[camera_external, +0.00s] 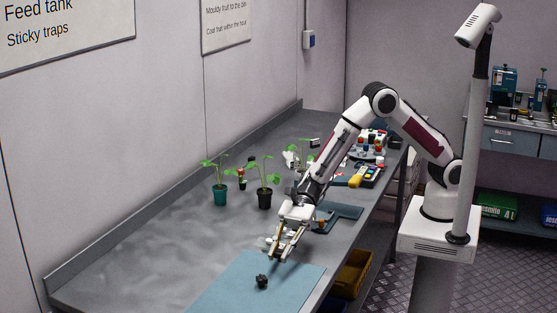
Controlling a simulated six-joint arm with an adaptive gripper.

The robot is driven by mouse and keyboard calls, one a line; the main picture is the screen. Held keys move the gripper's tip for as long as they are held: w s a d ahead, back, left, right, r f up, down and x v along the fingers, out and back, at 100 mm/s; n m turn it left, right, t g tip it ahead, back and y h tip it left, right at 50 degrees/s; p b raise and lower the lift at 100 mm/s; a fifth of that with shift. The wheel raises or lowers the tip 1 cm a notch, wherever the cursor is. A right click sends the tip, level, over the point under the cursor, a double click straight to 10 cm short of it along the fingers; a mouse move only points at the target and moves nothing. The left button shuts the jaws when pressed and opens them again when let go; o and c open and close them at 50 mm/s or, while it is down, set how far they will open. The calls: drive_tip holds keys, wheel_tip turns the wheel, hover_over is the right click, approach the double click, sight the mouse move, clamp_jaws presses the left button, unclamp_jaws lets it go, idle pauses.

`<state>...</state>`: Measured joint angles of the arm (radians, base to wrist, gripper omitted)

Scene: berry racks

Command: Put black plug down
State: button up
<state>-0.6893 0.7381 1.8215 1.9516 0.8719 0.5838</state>
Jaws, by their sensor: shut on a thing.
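The black plug (262,281) is a small dark lump seen against the blue mat (236,287) at the front of the bench. My gripper (279,257) points down over the mat's far edge, its fingers just above and right of the plug in the picture. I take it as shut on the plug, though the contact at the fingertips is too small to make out. I cannot tell whether the plug touches the mat.
Potted seedlings in a teal pot (220,195) and a black pot (264,199) stand behind my gripper. A dark blue tray (340,215) and a yellow-and-black device (364,177) lie farther right. The bench's left part is clear.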

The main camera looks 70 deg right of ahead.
sight(280, 274)
drive_tip(key=shift+f, duration=0.25)
drive_tip(key=shift+f, duration=1.85)
drive_tip(key=o, duration=0.7)
drive_tip(key=shift+f, duration=0.1)
drive_tip(key=shift+d+r, duration=0.1)
drive_tip(key=shift+r, duration=0.1)
drive_tip(key=shift+d+r, duration=0.3)
drive_tip(key=shift+d, duration=0.3)
drive_tip(key=shift+v, duration=2.95)
